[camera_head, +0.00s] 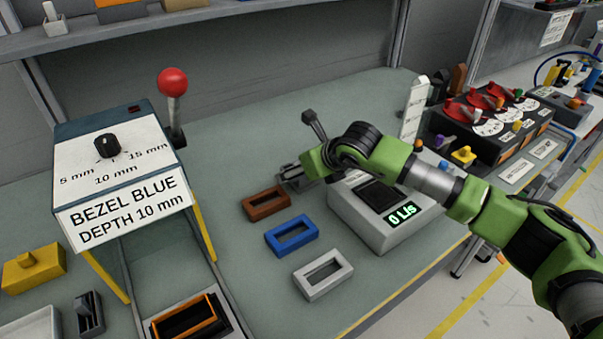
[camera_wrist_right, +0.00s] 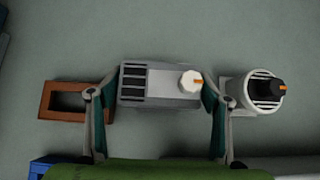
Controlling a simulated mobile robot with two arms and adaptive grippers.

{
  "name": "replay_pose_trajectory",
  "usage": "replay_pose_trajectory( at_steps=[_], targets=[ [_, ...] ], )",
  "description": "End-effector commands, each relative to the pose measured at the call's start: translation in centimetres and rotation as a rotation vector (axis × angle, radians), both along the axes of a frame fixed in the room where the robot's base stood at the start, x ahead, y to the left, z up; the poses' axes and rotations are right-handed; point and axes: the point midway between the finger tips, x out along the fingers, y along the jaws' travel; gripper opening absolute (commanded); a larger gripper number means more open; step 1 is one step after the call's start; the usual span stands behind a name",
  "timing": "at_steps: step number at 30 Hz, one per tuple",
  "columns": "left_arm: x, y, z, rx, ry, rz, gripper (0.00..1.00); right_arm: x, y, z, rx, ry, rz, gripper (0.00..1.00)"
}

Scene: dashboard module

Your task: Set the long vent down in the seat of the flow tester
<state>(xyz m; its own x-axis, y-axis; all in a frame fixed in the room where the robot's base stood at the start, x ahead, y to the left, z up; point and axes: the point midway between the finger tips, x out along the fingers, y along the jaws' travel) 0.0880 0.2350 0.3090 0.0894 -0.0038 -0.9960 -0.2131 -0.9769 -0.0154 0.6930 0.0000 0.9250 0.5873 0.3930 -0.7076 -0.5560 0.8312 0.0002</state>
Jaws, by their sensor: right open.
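The long vent (camera_wrist_right: 160,88) is a grey block with dark slots and a white knob with an orange mark, lying on the bench in the right wrist view. My right gripper (camera_wrist_right: 157,100) is open, with one finger at each end of the vent. In the head view my right arm hides most of this spot. The flow tester (camera_head: 350,218) is a light grey box reading 0 L/s, with a dark, empty-looking seat (camera_head: 378,194) in its top. It stands right of the gripper, under my forearm. My left gripper is out of view.
Brown (camera_head: 265,203), blue (camera_head: 291,237) and white (camera_head: 322,275) bezels lie in a row left of the tester. A round vent (camera_wrist_right: 255,92) stands close to my right gripper's finger. A bezel machine (camera_head: 120,165) with a red-knobbed lever stands left.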

Motion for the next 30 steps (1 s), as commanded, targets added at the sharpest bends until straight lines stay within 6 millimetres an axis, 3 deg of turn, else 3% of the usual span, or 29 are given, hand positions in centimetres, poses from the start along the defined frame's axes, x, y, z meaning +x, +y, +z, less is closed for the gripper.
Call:
replay_pose_trajectory(
  at_steps=[2,6,20,25,30],
  targets=[
    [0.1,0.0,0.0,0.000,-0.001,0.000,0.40,0.0,0.0,0.0,0.000,0.000,0.000,0.71],
    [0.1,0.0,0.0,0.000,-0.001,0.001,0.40,0.0,0.0,0.0,0.000,0.000,0.000,0.41],
    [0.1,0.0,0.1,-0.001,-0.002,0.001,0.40,0.0,0.0,1.1,0.002,-0.004,0.001,0.40],
    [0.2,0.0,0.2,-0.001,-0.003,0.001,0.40,0.1,0.1,3.5,0.002,-0.005,0.001,0.40],
    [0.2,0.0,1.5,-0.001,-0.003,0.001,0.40,-2.6,-1.9,7.5,0.000,-0.006,0.001,0.40]
  ],
)
